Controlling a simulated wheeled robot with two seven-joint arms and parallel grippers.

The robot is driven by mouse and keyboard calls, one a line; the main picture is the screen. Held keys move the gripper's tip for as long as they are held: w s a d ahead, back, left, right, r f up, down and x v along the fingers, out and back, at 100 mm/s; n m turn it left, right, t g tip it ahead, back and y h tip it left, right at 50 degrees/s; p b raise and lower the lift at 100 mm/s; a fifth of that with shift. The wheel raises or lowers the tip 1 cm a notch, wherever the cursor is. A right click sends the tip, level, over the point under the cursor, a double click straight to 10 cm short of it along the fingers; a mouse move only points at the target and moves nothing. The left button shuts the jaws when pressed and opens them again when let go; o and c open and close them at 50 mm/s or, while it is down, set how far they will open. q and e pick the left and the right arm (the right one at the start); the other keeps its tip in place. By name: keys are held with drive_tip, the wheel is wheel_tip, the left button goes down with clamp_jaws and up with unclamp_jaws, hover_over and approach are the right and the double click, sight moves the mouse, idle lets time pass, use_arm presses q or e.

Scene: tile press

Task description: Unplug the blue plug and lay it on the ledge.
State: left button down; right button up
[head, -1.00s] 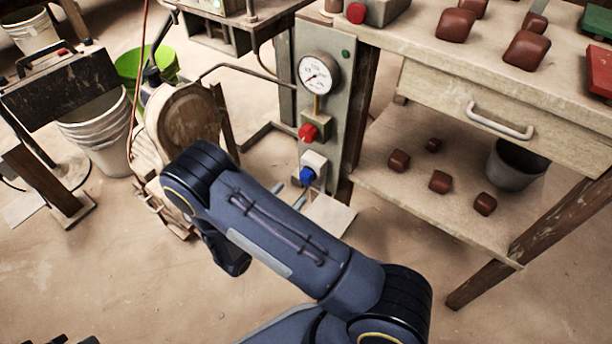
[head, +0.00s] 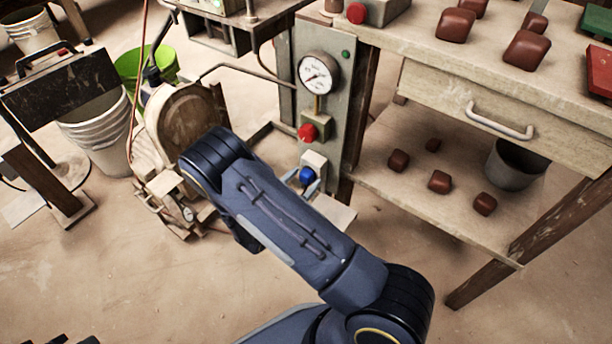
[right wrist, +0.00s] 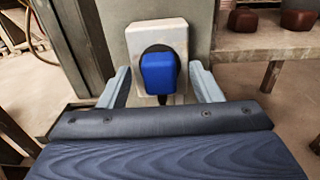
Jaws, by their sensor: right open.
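The blue plug (head: 307,175) sits in the pale socket box (head: 315,160) low on the grey panel. The right wrist view shows the plug (right wrist: 159,76) in front of the socket's dark round opening, with a dark cable below it. My right gripper (right wrist: 162,80) is open, with one pale finger on each side of the plug. Gaps show between the fingers and the plug. In the head view, my right arm hides most of this gripper. The pale ledge (head: 338,214) juts out below the socket and is partly hidden by my arm. My left gripper is not in view.
A red knob (head: 307,132) and a pressure gauge (head: 318,74) are above the socket on the panel. A workbench (head: 430,70) with a lower shelf (head: 400,195) stands to the right, holding several brown blocks. Wooden machinery (head: 185,125) stands left of the panel.

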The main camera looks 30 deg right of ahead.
idle(0.8)
clamp_jaws()
drive_tip(key=shift+a, duration=0.15)
drive_tip(key=shift+v, duration=2.9)
